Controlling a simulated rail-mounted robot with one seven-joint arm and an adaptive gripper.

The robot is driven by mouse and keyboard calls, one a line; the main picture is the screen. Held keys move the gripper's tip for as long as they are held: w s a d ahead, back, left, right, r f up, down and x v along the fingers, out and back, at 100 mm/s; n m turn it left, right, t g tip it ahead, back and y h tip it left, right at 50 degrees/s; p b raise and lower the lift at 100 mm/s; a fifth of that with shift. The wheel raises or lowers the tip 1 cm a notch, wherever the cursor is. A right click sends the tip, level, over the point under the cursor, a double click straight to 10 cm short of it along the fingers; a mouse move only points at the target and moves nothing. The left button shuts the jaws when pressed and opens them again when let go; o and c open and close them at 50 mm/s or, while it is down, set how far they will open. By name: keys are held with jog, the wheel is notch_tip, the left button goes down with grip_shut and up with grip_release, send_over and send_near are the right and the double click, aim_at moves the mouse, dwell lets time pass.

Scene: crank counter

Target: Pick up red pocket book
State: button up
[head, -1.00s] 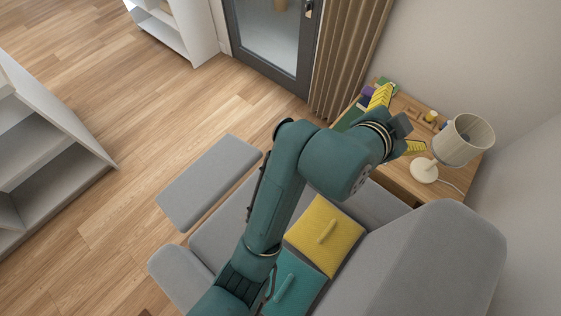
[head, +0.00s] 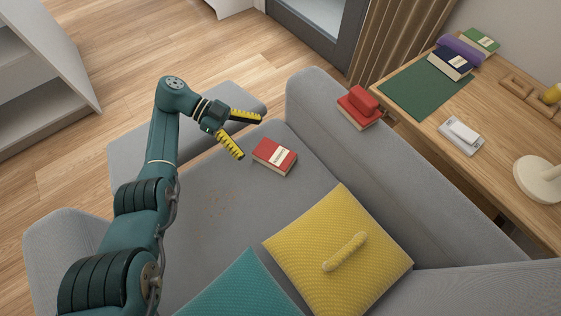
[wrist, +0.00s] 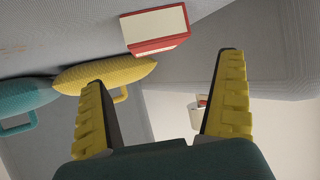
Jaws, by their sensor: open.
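A red book (head: 274,156) with a pale label lies flat on the grey sofa seat, near the sofa's far arm. It also shows in the wrist view (wrist: 155,30), at the top, with its pale page edges and red covers. A second red item with a raised red grip (head: 361,105) rests on the sofa arm; it also looks like a book with pale pages. My gripper (head: 250,138) is open and empty, its yellow fingers just left of the book on the seat. In the wrist view my gripper (wrist: 164,68) has its fingers wide apart, with the book beyond their tips.
A yellow cushion (head: 318,235) with a loop and a teal cushion (head: 245,288) lie on the sofa. The wooden side table (head: 410,143) at right holds a green mat (head: 428,93), stacked books (head: 451,62), a white device (head: 461,137) and a lamp base (head: 540,178).

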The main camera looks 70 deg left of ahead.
aim_at(273, 152)
jog(key=shift+d+f, duration=0.1)
jog(key=shift+f, duration=0.35)
jog(key=b+x, duration=0.1)
jog(key=x, duration=0.5)
jog(key=shift+w+d+b, duration=0.1)
jog(key=shift+d+b, duration=0.1)
jog(key=shift+b, duration=0.1)
jog(key=shift+w+d, duration=0.2)
jog(key=shift+w, duration=0.05)
jog(key=shift+s+a, duration=0.1)
jog(key=shift+c, duration=0.9)
jog(key=c, duration=1.1)
